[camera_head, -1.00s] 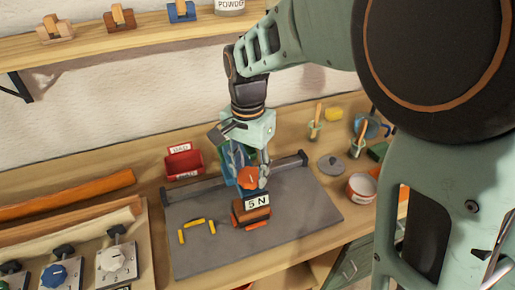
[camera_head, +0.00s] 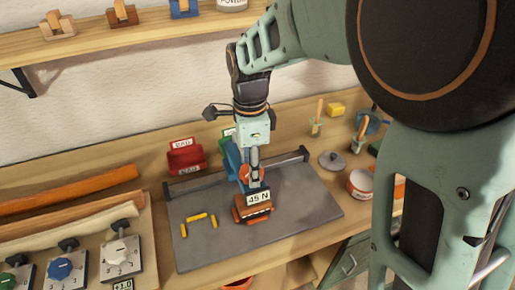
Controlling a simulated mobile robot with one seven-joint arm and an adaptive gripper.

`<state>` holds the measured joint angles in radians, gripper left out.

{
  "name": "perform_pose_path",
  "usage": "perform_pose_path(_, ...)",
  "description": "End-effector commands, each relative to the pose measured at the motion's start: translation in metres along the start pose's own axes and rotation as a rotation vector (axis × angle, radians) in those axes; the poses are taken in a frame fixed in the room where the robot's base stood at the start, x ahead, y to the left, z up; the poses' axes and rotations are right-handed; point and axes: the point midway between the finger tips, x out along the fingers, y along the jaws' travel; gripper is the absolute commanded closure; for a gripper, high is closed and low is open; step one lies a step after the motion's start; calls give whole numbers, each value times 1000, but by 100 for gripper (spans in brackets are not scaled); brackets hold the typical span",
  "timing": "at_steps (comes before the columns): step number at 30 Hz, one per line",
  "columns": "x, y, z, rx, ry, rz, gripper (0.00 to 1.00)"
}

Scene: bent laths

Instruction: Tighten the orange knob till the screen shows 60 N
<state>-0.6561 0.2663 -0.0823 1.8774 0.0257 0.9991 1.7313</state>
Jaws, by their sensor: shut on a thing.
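The orange knob (camera_head: 245,174) is mostly hidden by my gripper (camera_head: 254,170) on the grey mat. My gripper points down and is shut on the knob from above. The screen (camera_head: 258,198), a small white label just below and in front of the knob, reads 45 N. It stands above a brown and orange block (camera_head: 253,213). A blue upright part (camera_head: 233,163) stands behind and left of the gripper.
The grey mat (camera_head: 300,215) has yellow pieces (camera_head: 197,217) at left and free room at right. A red bin (camera_head: 184,157) stands behind. A panel with dials (camera_head: 122,256) is at front left. A white and red tin (camera_head: 361,185) and a grey lid (camera_head: 333,161) lie right.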

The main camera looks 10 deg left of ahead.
Motion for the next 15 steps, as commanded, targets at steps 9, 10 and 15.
perform_pose_path(9, -1, -1, 0, 91, 0, -3, 83)
perform_pose_path(10, -1, -1, 0, 95, 0, -3, 83)
perform_pose_path(15, -1, -1, 0, 103, 0, -3, 83)
